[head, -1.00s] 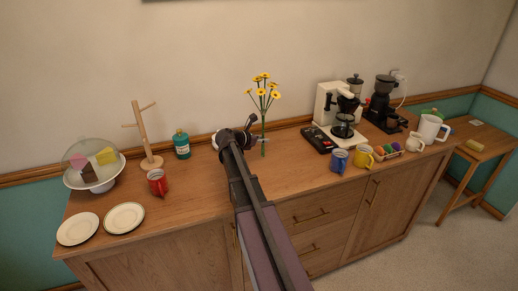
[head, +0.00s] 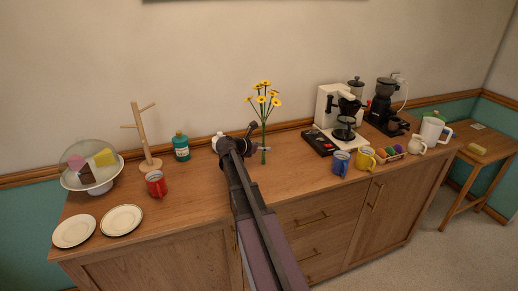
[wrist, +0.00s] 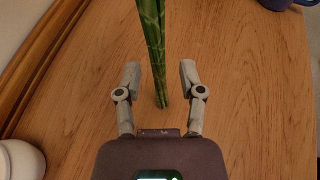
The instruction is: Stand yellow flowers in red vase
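The yellow flowers (head: 264,98) are upright on long green stems above the middle of the sideboard in the head view. The stems (wrist: 153,50) also show in the wrist view, running down between my fingers. My gripper (wrist: 160,75) is open, with a visible gap on each side of the stems. In the head view my gripper (head: 262,149) is level with the lower stems. The stem ends are at or just above the wood; I cannot tell if they touch. No red vase shows; a red mug (head: 156,184) stands at the left.
The wooden sideboard (head: 220,205) has free room around the stems. A green bottle (head: 181,147) and mug tree (head: 147,140) stand left. A black device (head: 320,142), coffee maker (head: 345,110), blue mug (head: 340,162) and yellow mug (head: 365,158) stand right. Two plates (head: 75,231) lie front left.

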